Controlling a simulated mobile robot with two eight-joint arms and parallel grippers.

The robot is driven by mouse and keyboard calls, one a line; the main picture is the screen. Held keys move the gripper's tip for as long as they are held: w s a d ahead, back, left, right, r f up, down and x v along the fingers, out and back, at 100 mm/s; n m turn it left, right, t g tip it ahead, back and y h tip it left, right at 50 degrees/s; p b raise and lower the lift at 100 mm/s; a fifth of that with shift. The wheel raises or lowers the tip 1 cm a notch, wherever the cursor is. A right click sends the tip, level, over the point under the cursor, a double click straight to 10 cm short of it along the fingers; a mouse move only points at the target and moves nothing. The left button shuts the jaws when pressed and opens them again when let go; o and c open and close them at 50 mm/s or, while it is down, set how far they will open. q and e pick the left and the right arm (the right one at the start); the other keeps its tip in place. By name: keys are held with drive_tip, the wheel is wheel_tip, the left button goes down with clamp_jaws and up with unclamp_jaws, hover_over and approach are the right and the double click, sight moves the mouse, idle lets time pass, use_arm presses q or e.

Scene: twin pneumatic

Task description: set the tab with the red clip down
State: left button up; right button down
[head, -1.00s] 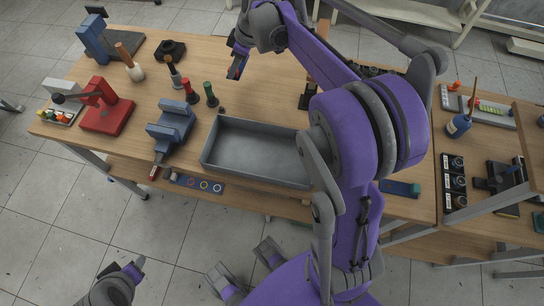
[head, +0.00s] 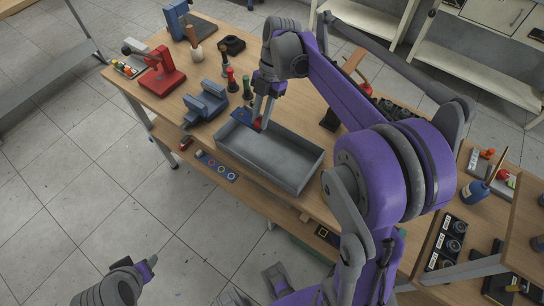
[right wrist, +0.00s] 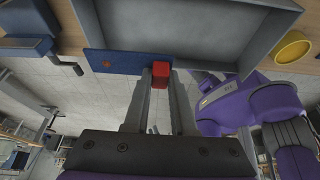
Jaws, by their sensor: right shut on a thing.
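The blue tab (head: 241,116) with the red clip (head: 257,124) is at the fingertips of my right gripper (head: 261,113), over the upper left end of the grey tray (head: 310,179). In the right wrist view the blue tab (right wrist: 112,62) spreads left, and the red clip (right wrist: 160,75) sits between the fingertips of the right gripper (right wrist: 160,82). The tab overlaps the tray's wall in both views; whether it touches is not clear. My left gripper (head: 148,267) hangs low over the floor, apart from the table; its jaw opening is not clear.
Left of the tray stand a blue vise (head: 207,103), a red press (head: 163,73) and red and green-handled tools (head: 231,80). The tray looks empty. My right arm hides part of the table.

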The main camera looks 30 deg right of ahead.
wheel_tip(320, 180, down, 10)
drive_tip(key=shift+a+b, duration=0.1)
drive_tip(key=shift+b, duration=0.25)
drive_tip(key=shift+f, duration=0.1)
drive_tip(key=c, duration=0.7)
unclamp_jaws()
drive_tip(key=shift+c, duration=0.2)
drive_tip(key=v, duration=1.2)
drive_tip(key=shift+p, duration=0.45)
